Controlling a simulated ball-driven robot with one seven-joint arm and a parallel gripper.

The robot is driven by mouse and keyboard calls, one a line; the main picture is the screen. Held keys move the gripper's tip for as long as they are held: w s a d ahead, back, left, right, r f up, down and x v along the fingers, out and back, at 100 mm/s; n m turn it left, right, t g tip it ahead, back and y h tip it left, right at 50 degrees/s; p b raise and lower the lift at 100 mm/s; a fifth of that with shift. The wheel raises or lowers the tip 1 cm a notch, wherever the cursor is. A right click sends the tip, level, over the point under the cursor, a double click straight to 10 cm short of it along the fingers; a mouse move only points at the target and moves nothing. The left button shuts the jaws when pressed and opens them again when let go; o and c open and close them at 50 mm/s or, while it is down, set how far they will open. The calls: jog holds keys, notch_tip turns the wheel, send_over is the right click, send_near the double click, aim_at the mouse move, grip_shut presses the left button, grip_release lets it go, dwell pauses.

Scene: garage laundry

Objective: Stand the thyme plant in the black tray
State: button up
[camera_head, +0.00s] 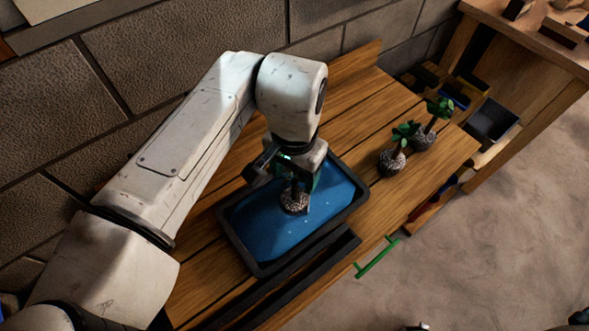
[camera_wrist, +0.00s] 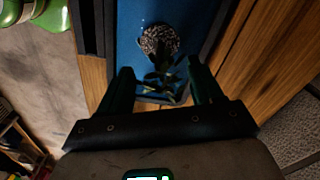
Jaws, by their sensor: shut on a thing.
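My gripper (camera_head: 291,176) is shut on the thyme plant (camera_head: 294,202), a small green-leaved plant with a speckled grey root ball. In the wrist view the plant's leaves (camera_wrist: 163,78) sit between the two fingers (camera_wrist: 160,70), with the root ball (camera_wrist: 158,40) beyond the fingertips. The plant is over the black tray (camera_head: 352,205), which has a dark rim and a blue inside. The root ball looks low over the blue floor; I cannot tell whether it touches. The leaves are mostly hidden by my gripper in the head view.
Two similar plants (camera_head: 392,163) (camera_head: 423,139) stand on the wooden bench (camera_head: 350,110) right of the tray. A dark bar (camera_head: 310,268) lies along the tray's front side. A block wall (camera_head: 180,50) runs behind. A green handle (camera_head: 377,258) juts from the bench front.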

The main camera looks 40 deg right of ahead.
jog(key=shift+f, duration=0.1)
jog(key=o, duration=1.6)
jog(key=shift+c, duration=0.2)
notch_tip(320, 180, up, 12)
jog(key=shift+r, duration=0.15)
jog(key=shift+s, duration=0.1)
